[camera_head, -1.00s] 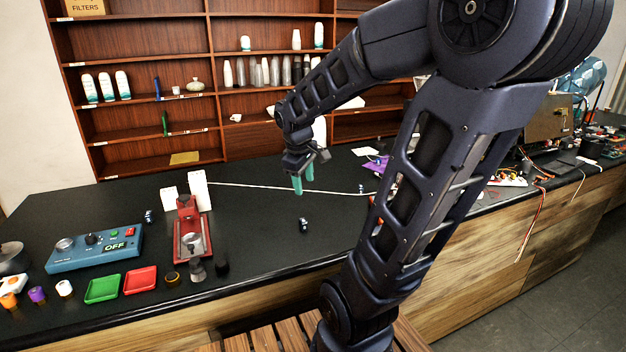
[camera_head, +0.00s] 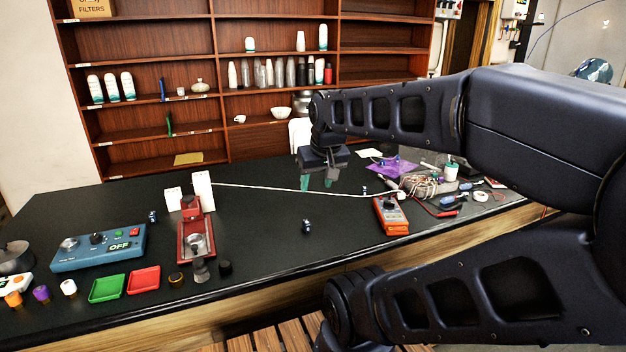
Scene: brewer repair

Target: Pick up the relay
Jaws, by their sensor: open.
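Several small dark parts with light markings lie on the black counter: one in the open middle (camera_head: 307,227), one at the left behind the blue control box (camera_head: 153,217), and one by the white cord (camera_head: 364,190). They are too small for me to tell which is the relay. My gripper (camera_head: 317,183) points down over the counter, behind and slightly right of the middle part in the picture. Its two green fingertips are apart, with nothing visible between them. It is not touching any of the small parts.
A red brewer-like device (camera_head: 195,238) stands at the left, near green (camera_head: 107,288) and red (camera_head: 143,280) trays. A white cord (camera_head: 270,187) runs across the counter. An orange meter (camera_head: 390,215) and tangled wires (camera_head: 428,185) sit at the right. The counter around the middle part is clear.

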